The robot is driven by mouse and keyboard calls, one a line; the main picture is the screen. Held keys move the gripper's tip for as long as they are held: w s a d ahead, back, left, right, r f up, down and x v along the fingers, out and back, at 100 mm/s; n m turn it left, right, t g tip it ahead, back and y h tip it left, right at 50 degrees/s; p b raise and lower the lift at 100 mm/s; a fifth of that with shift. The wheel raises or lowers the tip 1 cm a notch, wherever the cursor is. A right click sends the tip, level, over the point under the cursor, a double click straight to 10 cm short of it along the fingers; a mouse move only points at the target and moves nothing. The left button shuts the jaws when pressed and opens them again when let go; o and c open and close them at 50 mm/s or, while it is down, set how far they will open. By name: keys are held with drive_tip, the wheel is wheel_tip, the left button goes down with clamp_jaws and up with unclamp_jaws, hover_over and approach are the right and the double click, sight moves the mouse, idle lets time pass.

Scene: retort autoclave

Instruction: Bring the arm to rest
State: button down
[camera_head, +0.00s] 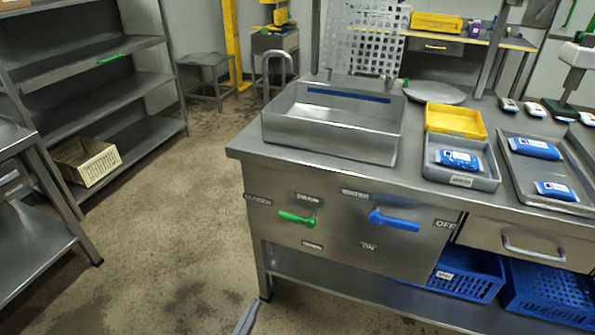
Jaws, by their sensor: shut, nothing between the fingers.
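The tip of my gripper (246,318) shows at the bottom edge, left of centre, as a narrow grey piece over the floor. It is shut and holds nothing. The rest of my arm is out of view.
The bench carries a steel basin (330,140), a grey tray (485,182) and a yellow tray (455,121). Green (297,218) and blue (394,221) handles are on its front. Blue crates (545,290) sit below. Shelves (90,85) stand left; floor between is clear.

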drive_tip(key=w+d+r+m+g+h, duration=0.1)
drive_tip(key=w+d+r+m+g, duration=0.1)
drive_tip(key=d+r+m+g, duration=0.65)
drive_tip(key=w+d+r+m+g+h, duration=0.1)
drive_tip(key=d+r+m+g+h, duration=0.1)
drive_tip(key=d+r+m+g, duration=0.65)
drive_tip(key=s+d+r+m+t+y, duration=0.1)
drive_tip(key=s+d+r+m+y, duration=0.3)
drive_tip(key=r, duration=0.4)
drive_tip(key=s+d+r+m+t+y, duration=0.2)
drive_tip(key=s+r+m+y, duration=0.15)
drive_tip(key=r+m, duration=0.35)
drive_tip(key=s+d+r+m+t+y, duration=0.1)
drive_tip(key=s+d+r+m+y, duration=0.3)
drive_tip(key=r, duration=0.5)
wheel_tip(320, 180, up, 27)
drive_tip(key=a+p, duration=0.1)
drive_tip(key=p, duration=2.6)
drive_tip(key=shift+s, duration=0.35)
drive_tip(key=shift+a+h, duration=0.1)
drive_tip(key=shift+h, duration=0.15)
